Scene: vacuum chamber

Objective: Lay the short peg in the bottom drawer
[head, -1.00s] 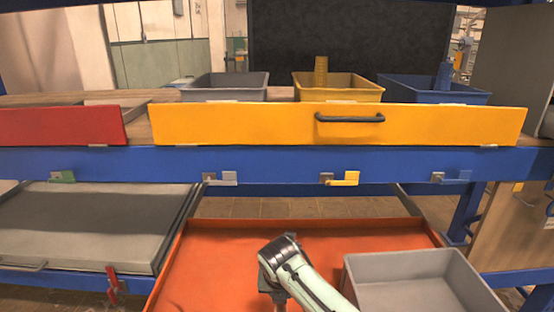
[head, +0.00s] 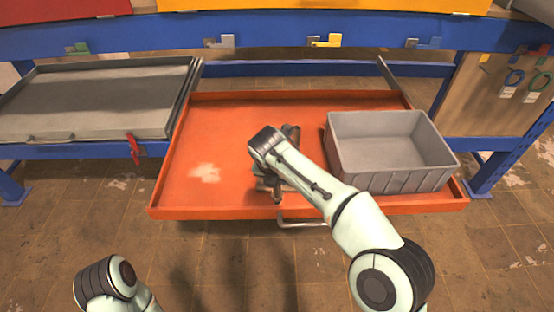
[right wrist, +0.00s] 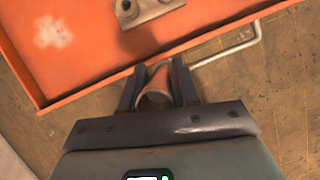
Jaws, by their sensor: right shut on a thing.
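The bottom drawer (head: 235,112) is a shallow orange tray, pulled out, with a grey bar handle (head: 302,223) on its front. My right gripper (head: 272,192) is above the drawer's front part in the head view, largely hidden by its own arm. In the right wrist view its two dark fingers (right wrist: 158,88) are shut on a short, round, brownish peg (right wrist: 154,94), seen close to the drawer's front edge. Whether the peg touches the drawer cannot be told. My left arm shows at the lower left of the head view; its gripper is out of sight.
A grey bin (head: 390,180) fills the drawer's right side. A metal bracket (right wrist: 145,10) lies on the drawer floor. The drawer's left floor is bare except for a pale worn patch (head: 205,173). A grey drawer (head: 95,100) stands to the left.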

